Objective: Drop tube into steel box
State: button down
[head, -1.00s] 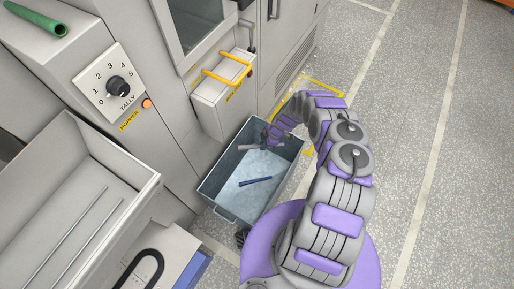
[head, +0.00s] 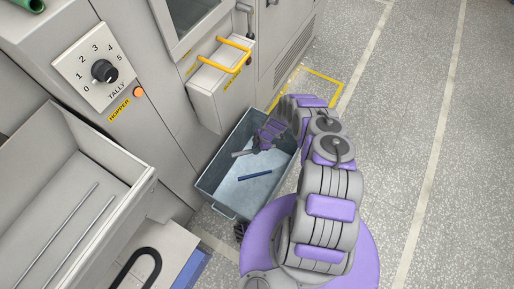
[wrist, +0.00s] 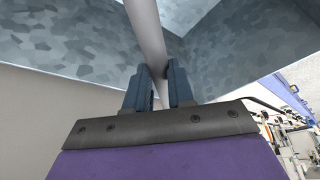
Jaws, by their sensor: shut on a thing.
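The steel box (head: 232,190) stands open on the floor beside the machine, and its galvanised walls also show in the wrist view (wrist: 60,50). My gripper (wrist: 158,85) is shut on a pale grey tube (wrist: 146,25), which runs up and away between the two dark fingers. In the head view my gripper (head: 258,146) is over the inside of the box, and the grey tube (head: 241,154) sticks out to its left. I cannot tell its exact height above the box floor. A dark blue tube (head: 255,175) lies on the box floor.
The machine's front with a yellow-handled bin (head: 215,85) is close behind the box. A grey tray (head: 45,215) with two thin rods is at the left. A green tube (head: 30,5) lies at the top left. Open floor (head: 440,180) is at the right.

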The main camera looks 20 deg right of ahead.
jog(key=shift+a+f, duration=0.1)
jog(key=shift+f, duration=0.3)
jog(key=c, duration=0.9)
grip_release()
jog(key=p+v, duration=0.1)
jog(key=v, duration=0.4)
jog(key=p+v, duration=0.2)
jog(key=v, duration=0.4)
jog(key=p+v, duration=0.2)
jog(key=v, duration=0.4)
jog(key=shift+d+r, duration=0.1)
jog(key=shift+d, duration=0.25)
